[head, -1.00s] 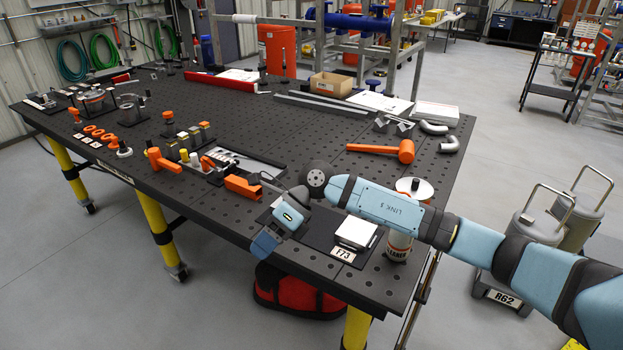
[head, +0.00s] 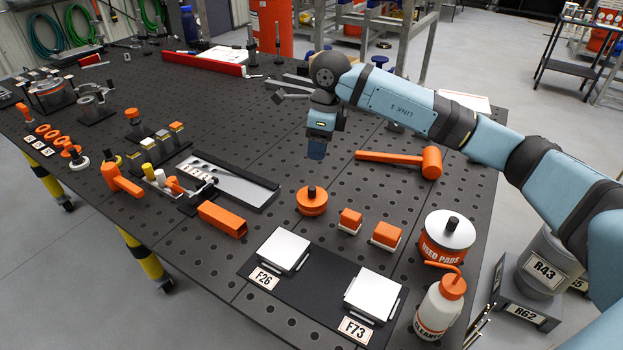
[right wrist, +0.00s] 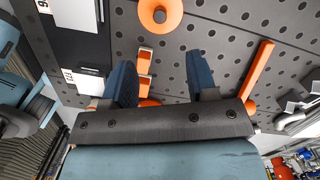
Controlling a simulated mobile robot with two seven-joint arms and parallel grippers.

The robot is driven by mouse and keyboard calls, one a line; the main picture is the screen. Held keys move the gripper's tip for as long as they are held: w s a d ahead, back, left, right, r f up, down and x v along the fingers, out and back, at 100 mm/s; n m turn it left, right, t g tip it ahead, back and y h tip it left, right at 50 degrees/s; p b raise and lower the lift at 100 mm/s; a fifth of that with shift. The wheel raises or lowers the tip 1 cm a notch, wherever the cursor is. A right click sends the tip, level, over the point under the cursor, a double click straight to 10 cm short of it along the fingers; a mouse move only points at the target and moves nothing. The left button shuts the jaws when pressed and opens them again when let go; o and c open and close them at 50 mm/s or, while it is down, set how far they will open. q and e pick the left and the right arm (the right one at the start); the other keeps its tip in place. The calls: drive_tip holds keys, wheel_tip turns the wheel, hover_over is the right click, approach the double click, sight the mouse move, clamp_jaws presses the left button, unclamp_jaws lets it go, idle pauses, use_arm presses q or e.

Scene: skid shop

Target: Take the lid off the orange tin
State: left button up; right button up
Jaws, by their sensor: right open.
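The orange tin (head: 312,205) is small and round, with its lid on and a black knob on top. It stands on the dark perforated table, behind the two white pads. In the right wrist view the tin (right wrist: 147,12) is at the top edge, its knob seen from above. My right gripper (head: 317,150) points down above the table, behind the tin and apart from it. In the right wrist view its two blue fingers (right wrist: 161,75) are spread with nothing held between them. My left gripper is not in view.
Two small orange-topped blocks (head: 386,234) stand right of the tin. An orange mallet (head: 395,158) lies behind them. A USED PADS can (head: 447,240) and a CLEANER bottle (head: 440,305) stand at the right edge.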

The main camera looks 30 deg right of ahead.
hover_over(312, 188)
drive_tip(key=f, duration=0.8)
drive_tip(key=shift+w+d+f+p, duration=0.1)
drive_tip(key=shift+d+p, duration=0.2)
drive_tip(key=shift+d, duration=0.05)
drive_tip(key=shift+a+f+p, duration=0.15)
drive_tip(key=shift+f+p, duration=0.1)
drive_tip(key=shift+f, duration=1.05)
drive_tip(key=shift+a+f+p, duration=0.15)
drive_tip(key=shift+f+p, duration=0.05)
drive_tip(key=shift+f, duration=1.1)
clamp_jaws()
